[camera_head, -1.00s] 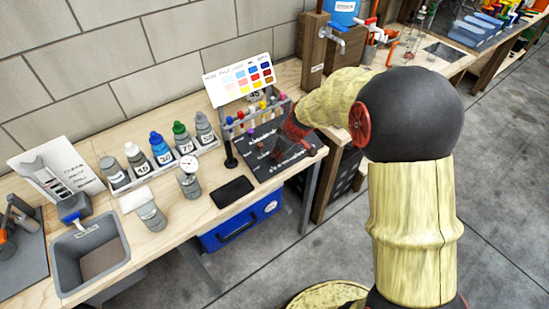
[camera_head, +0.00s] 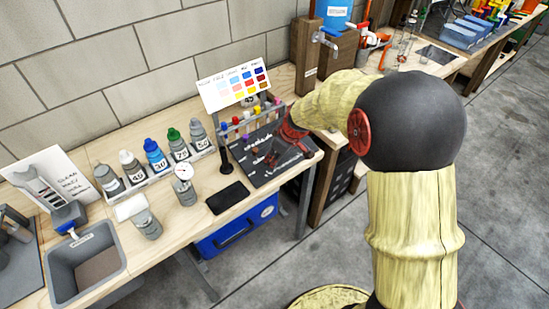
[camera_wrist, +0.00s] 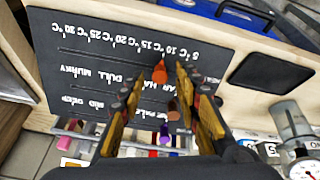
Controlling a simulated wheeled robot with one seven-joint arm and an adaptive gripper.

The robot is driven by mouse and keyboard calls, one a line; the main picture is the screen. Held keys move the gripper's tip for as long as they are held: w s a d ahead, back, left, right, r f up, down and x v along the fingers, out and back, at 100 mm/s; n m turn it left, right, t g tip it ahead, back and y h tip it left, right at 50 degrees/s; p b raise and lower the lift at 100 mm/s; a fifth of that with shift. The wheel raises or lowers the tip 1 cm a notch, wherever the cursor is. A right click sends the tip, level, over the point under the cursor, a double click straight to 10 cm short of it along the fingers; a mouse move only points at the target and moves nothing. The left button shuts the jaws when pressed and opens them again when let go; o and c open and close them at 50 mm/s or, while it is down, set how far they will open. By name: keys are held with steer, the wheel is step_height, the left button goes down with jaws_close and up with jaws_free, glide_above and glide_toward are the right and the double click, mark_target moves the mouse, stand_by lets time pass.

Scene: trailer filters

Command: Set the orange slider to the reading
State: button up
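The dark slider board (camera_head: 290,168) lies on the workbench; it also shows upside down in the wrist view (camera_wrist: 75,45). The orange slider (camera_wrist: 160,72) stands on the board's temperature row, by the 10 to 15 °C marks. A brown slider (camera_wrist: 173,114) and a purple one lie nearer the rack. My gripper (camera_wrist: 159,78) is open, with its fingertips on either side of the orange slider and visible gaps. In the head view my gripper (camera_head: 292,150) is over the board, partly hidden. The dial gauge (camera_head: 183,172) stands left of the board; its reading is too small to read.
A rack of coloured vials (camera_head: 246,118) and a colour chart (camera_head: 234,88) stand behind the board. A black flat pad (camera_head: 228,198) lies to its left. Several numbered bottles (camera_head: 155,155) and a grey bin (camera_head: 82,262) stand farther left.

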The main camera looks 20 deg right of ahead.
steer(key=v, duration=1)
steer(key=shift+r, duration=0.2)
steer(key=shift+s, duration=0.1)
steer(key=s+a+m+g, duration=0.15)
steer(key=s+m, duration=0.45)
steer(key=s, duration=0.6)
steer(key=s+a+r+t+h+p, duration=0.1)
steer(key=s+a+r+t, duration=0.1)
steer(key=s+r, duration=1)
steer(key=s+a, duration=0.1)
steer(key=s, duration=0.1)
steer(key=shift+s+a+m+t+h, duration=0.3)
steer(key=shift+s+a+t, duration=0.05)
